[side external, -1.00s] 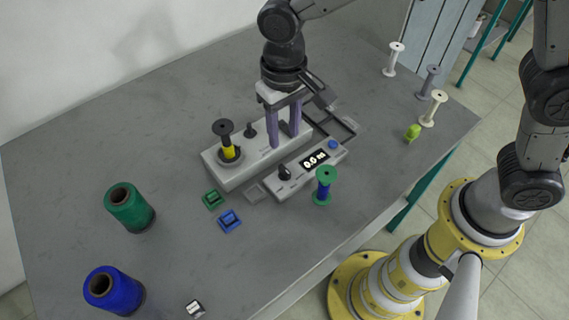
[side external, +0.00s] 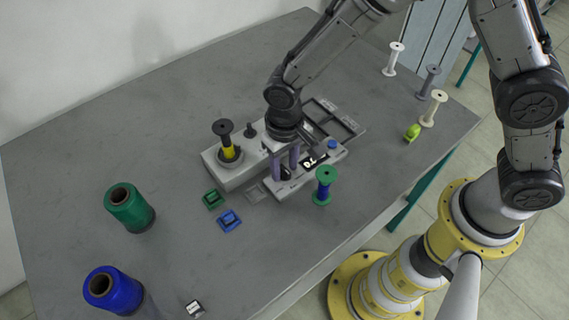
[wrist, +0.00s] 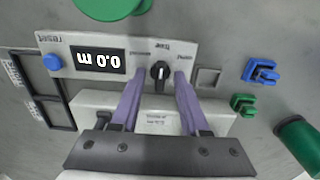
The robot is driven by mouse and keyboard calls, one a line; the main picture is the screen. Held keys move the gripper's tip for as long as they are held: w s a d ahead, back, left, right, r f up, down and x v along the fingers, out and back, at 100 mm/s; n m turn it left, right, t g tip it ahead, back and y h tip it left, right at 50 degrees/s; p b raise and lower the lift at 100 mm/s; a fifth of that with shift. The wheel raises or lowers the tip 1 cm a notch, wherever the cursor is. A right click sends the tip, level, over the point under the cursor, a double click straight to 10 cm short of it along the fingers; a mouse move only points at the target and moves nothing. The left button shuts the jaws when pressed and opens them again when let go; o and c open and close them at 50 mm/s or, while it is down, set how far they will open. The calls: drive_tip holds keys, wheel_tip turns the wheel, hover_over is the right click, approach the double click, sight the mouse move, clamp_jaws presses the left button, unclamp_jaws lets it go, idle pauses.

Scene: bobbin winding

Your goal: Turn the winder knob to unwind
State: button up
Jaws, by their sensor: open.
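The winder (side external: 226,176) is a light grey box with a bobbin of yellow thread (side external: 229,152) upright on its left end. Its control panel (side external: 300,178) lies along its front. The black winder knob (wrist: 160,76) shows in the wrist view, with its white mark upright in that picture. The display (wrist: 98,60) reads 0.0 m, upside down there. My gripper (wrist: 158,84) is open and empty, with one purple finger on each side of the knob. I cannot tell whether they touch it.
A blue button (side external: 333,144) is at the panel's right end. A bobbin of blue thread with green flanges (side external: 323,187) stands close in front. Green (side external: 212,199) and blue (side external: 229,220) clips lie left. Large green (side external: 129,207) and blue (side external: 112,290) spools stand farther left.

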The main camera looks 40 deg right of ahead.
drive_tip(key=shift+c, duration=0.3)
clamp_jaws()
drive_tip(key=shift+n, duration=0.4)
drive_tip(key=n, duration=0.3)
drive_tip(key=shift+n, duration=2.6)
drive_tip(key=shift+o, duration=0.3)
unclamp_jaws()
